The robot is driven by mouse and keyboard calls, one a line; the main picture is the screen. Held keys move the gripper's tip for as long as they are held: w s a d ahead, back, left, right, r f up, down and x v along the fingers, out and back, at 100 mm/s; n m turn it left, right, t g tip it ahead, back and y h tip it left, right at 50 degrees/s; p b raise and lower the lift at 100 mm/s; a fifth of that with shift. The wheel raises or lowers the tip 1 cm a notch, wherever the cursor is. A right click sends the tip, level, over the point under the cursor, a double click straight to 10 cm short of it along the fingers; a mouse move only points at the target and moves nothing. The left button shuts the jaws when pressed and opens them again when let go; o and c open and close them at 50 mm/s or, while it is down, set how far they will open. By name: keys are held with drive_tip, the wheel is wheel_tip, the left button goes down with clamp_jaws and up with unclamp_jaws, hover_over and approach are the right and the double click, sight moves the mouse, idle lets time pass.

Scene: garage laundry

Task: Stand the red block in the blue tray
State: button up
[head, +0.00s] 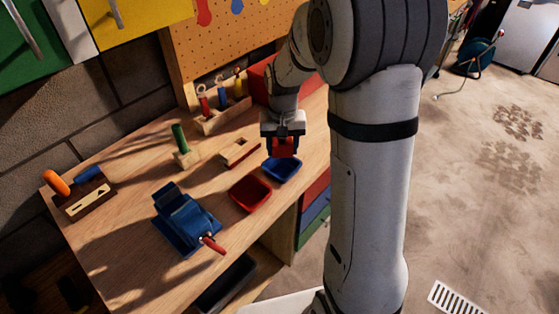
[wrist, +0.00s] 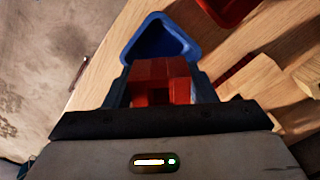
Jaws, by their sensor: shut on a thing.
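The red block (head: 283,145) is between the fingers of my gripper (head: 282,146). In the wrist view the red block (wrist: 160,82) fills the space between the two fingers of my gripper (wrist: 161,90). My gripper is shut on it. The blue tray (head: 283,168) lies on the workbench just below and in front of the gripper. In the wrist view the blue tray (wrist: 150,38) shows beyond the block, partly hidden by it. The block looks above the tray's edge; whether it touches the tray I cannot tell.
A red tray (head: 250,193) lies beside the blue tray on the wooden workbench (head: 135,226). A blue vise (head: 187,220) stands at the front. A wooden piece (head: 239,152), a green-handled tool (head: 181,139) and a tool rack (head: 222,108) are behind. The bench's right edge is near the blue tray.

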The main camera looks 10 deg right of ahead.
sight(282, 173)
wheel_tip(282, 173, down, 4)
drive_tip(key=shift+w+r, duration=0.1)
drive_tip(key=shift+f+p, duration=0.4)
drive_tip(key=shift+f, duration=1.5)
drive_tip(key=o, duration=0.7)
drive_tip(key=shift+r, duration=0.1)
